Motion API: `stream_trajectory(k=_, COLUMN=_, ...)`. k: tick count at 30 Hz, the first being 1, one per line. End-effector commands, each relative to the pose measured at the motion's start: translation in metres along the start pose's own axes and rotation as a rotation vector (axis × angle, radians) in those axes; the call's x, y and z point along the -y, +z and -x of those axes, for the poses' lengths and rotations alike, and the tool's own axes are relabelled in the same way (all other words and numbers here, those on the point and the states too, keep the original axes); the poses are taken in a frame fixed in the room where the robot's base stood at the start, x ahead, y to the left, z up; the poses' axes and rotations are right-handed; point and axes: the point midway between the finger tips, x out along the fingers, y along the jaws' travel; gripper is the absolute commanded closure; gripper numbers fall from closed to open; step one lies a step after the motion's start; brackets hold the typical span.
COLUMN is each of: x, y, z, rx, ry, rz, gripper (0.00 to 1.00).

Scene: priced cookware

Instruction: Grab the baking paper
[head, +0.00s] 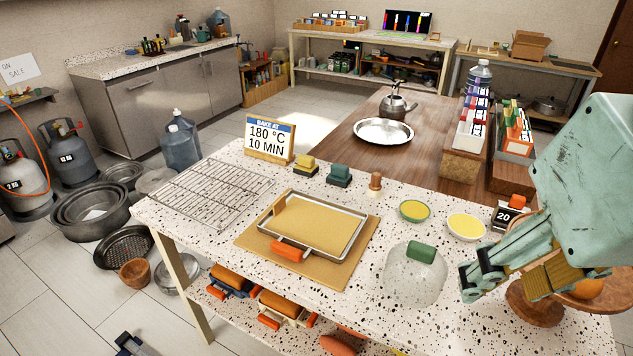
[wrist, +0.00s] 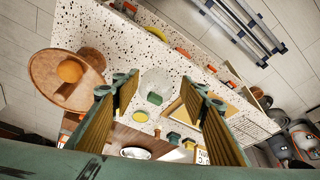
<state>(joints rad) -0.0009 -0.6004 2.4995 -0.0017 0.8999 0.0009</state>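A flat tan sheet (head: 313,222), which looks like the baking paper, lies inside a shallow metal tray (head: 357,238) with an orange grip at its front. The tray rests on a larger tan board or sheet (head: 258,240) on the speckled worktop. My gripper (head: 478,278) is at the right of the worktop, well to the right of the tray. In the wrist view my gripper (wrist: 162,88) has its fingers wide apart with nothing held between them. The tray shows only partly there, behind the right finger.
A clear dome with a green handle (head: 415,278) stands between my gripper and the tray. Bowls (head: 466,227), a wire rack (head: 212,190) and a "180 °C 10 MIN" sign (head: 269,139) share the worktop. A round wooden stand (head: 535,305) is beneath my gripper.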

Motion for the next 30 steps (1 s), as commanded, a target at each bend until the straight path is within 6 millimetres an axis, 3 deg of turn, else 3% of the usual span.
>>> stream_trajectory(k=7, x=0.000, y=0.000, z=0.000, rx=0.000, ry=0.000, rz=0.000, gripper=0.60)
stream_trajectory(k=15, x=0.000, y=0.000, z=0.000, rx=0.000, ry=0.000, rz=0.000, gripper=0.81)
stream_trajectory(k=30, x=0.001, y=-0.011, z=0.003, rx=0.005, ry=-0.002, rz=-0.008, gripper=0.81)
